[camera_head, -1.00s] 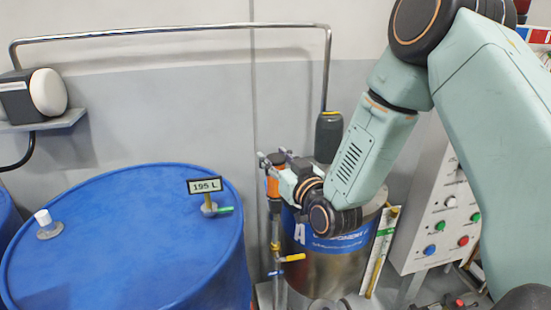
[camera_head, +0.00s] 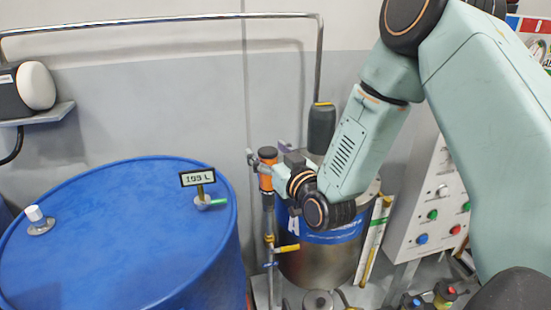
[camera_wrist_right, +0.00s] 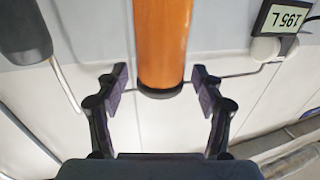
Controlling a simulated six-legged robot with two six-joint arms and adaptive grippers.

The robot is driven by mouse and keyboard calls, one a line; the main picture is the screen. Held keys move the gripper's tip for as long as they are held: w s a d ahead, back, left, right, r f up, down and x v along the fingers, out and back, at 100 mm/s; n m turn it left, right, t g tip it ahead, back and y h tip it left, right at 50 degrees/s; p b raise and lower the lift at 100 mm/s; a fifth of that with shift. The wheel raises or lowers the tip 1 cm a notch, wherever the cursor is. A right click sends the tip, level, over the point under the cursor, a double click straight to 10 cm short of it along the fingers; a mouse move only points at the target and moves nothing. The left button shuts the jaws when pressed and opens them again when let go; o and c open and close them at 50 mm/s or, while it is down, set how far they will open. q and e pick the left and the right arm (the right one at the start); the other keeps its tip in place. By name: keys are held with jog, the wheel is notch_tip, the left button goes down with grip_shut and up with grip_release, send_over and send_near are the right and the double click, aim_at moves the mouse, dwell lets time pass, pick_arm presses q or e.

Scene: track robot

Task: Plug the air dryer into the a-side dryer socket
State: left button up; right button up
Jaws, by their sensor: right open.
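The air dryer appears to be an orange cylinder (camera_head: 266,182) with a dark cap, upright on a thin vertical pipe beside the steel tank marked A (camera_head: 320,262). My right gripper (camera_head: 267,150) is at the dryer's upper part, its fingers open on either side. In the right wrist view the orange cylinder (camera_wrist_right: 163,45), with a dark end, comes in from the top edge. Its end lies between the tips of the open right gripper (camera_wrist_right: 162,80), with gaps on both sides. I cannot make out the a-side dryer socket separately. My left gripper is out of view.
A big blue drum (camera_head: 115,235) with a small litre display (camera_head: 198,177) stands at left. A chrome pipe (camera_head: 170,18) runs along the wall to a black cylinder (camera_head: 321,128) behind the gripper. A button panel (camera_head: 432,205) stands at right. Yellow-handled valve (camera_head: 286,248) sits below the dryer.

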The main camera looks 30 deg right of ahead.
jog(key=s, duration=1.1)
jog(key=shift+s, duration=0.4)
jog(key=shift+w+d, duration=0.1)
